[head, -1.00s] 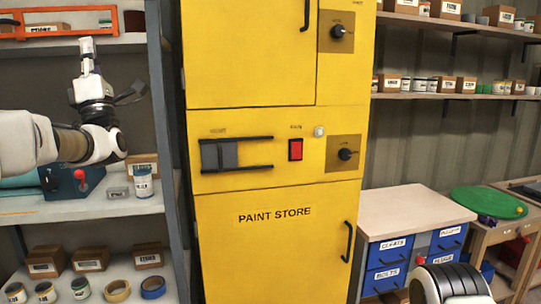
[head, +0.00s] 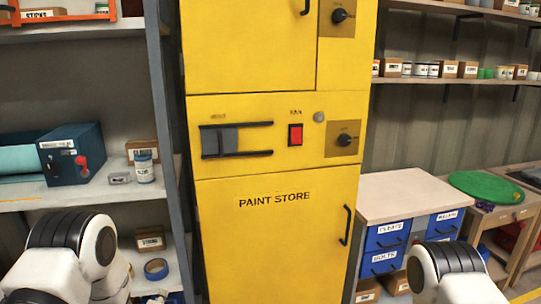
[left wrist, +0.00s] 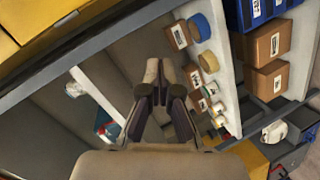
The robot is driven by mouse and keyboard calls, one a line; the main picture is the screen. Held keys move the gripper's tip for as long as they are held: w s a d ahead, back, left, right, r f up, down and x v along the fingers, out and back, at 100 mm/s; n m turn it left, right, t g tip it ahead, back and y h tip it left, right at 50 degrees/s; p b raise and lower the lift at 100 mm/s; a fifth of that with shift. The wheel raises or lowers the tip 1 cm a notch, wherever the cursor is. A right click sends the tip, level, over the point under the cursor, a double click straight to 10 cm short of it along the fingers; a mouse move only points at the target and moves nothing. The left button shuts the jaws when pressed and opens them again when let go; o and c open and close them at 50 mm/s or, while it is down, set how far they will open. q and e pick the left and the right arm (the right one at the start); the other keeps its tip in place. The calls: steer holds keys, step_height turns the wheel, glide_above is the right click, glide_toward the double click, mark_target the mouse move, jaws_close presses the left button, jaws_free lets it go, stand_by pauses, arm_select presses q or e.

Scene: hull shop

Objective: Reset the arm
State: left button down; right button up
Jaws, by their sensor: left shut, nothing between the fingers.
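My left arm (head: 70,250) is folded low at the bottom left of the head view, its gripper outside that view. In the left wrist view my left gripper (left wrist: 159,72) is shut and empty, its fingertips close together in front of shelving. The yellow paint store cabinet (head: 275,250) stands in the middle of the head view. It has a red fan switch (head: 295,134), a dull grey round lamp (head: 319,116), a dark slider (head: 220,141) and a black knob (head: 345,140). Of my right arm only a link (head: 450,268) shows at bottom right; its gripper is out of view.
A left shelf holds a dark teal box (head: 72,153) with a red knob and a labelled can (head: 144,167). In the left wrist view, boxes (left wrist: 270,42) and tape rolls (left wrist: 199,27) lie on shelves beside the gripper. A drawer bench (head: 400,195) stands right of the cabinet.

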arm_select(q)
steer(key=s+d+f+m+g+h, duration=0.15)
steer(key=s+f+g, duration=0.25)
steer(key=s+f, duration=0.45)
steer(key=s+d+f+m+g, duration=0.1)
steer(key=s+f+m+g, duration=0.2)
steer(key=s+f, duration=0.55)
steer(key=s+d+r+m+g, duration=0.2)
steer(key=s+m+g, duration=0.5)
steer(key=s, duration=1.7)
steer(key=m, duration=0.2)
steer(key=shift+m+g+h, duration=0.3)
steer(key=shift+m+h, duration=0.05)
steer(key=shift+w, duration=0.1)
